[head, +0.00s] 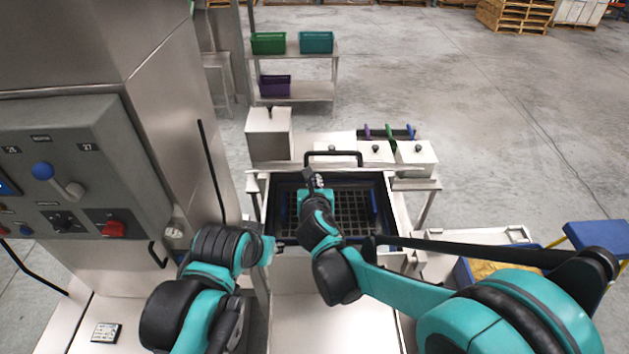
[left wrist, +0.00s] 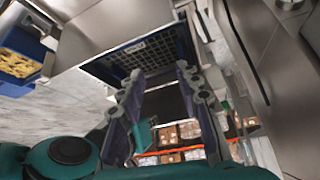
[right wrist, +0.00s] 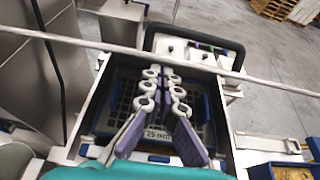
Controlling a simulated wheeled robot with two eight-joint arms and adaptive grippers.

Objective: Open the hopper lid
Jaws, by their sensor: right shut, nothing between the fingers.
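The hopper (head: 386,190) stands in front of me with its mouth uncovered, showing a dark grid (head: 352,212) inside. Its lid (right wrist: 90,43) shows nearly edge-on as a thin metal strip at the back, raised; its exact angle is hard to tell. The lid's black bar handle (head: 333,153) shows beyond that strip, also in the right wrist view (right wrist: 190,35). My right gripper (head: 317,177) is over the hopper, fingers together and empty, short of the handle and apart from it. My left gripper (left wrist: 158,70) is open and empty by the hopper's near left corner.
A steel column with a control panel (head: 85,180) stands close on the left. Small lidded bins (head: 415,153) and coloured scoops are behind the hopper. A shelf (head: 295,92) with coloured crates stands farther back. A blue crate (head: 462,272) with yellow contents is at right.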

